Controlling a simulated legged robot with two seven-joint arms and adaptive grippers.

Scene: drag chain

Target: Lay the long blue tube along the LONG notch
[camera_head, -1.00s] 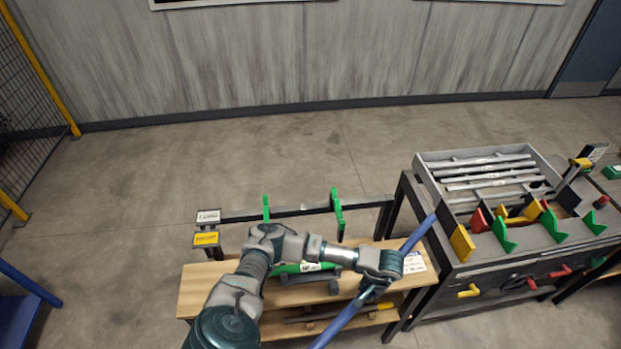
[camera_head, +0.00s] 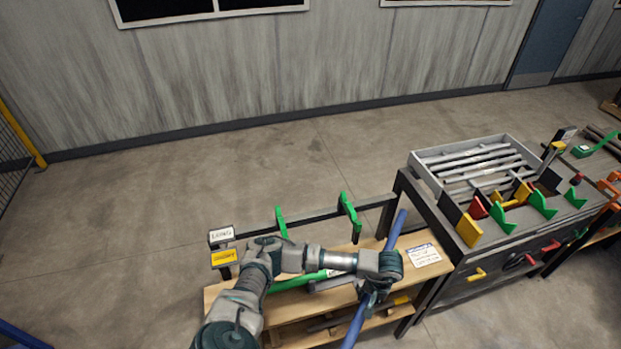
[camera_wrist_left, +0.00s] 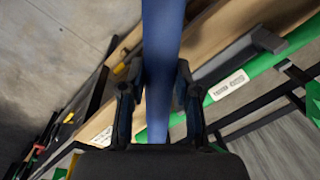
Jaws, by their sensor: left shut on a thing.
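The long blue tube (camera_head: 393,232) is held by my left gripper (camera_head: 372,292), which is shut on it. In the head view the tube runs steeply from the bottom edge up past the wrist, above the wooden bench (camera_head: 345,293). In the left wrist view the tube (camera_wrist_left: 162,50) passes between the two fingers (camera_wrist_left: 160,110). The rack behind the bench has a white LONG sign (camera_head: 221,234) above a yellow sign (camera_head: 223,257). Two green notched holders (camera_head: 348,215) stand on its dark rail. The tube is apart from these holders. My right gripper is not in view.
A green tube with a white label (camera_head: 300,281) lies on the bench, partly behind my arm; its label also shows in the wrist view (camera_wrist_left: 229,85). A dark workbench at right carries a grey tray (camera_head: 420,172) of rods and several coloured holders. Open floor lies behind the rack.

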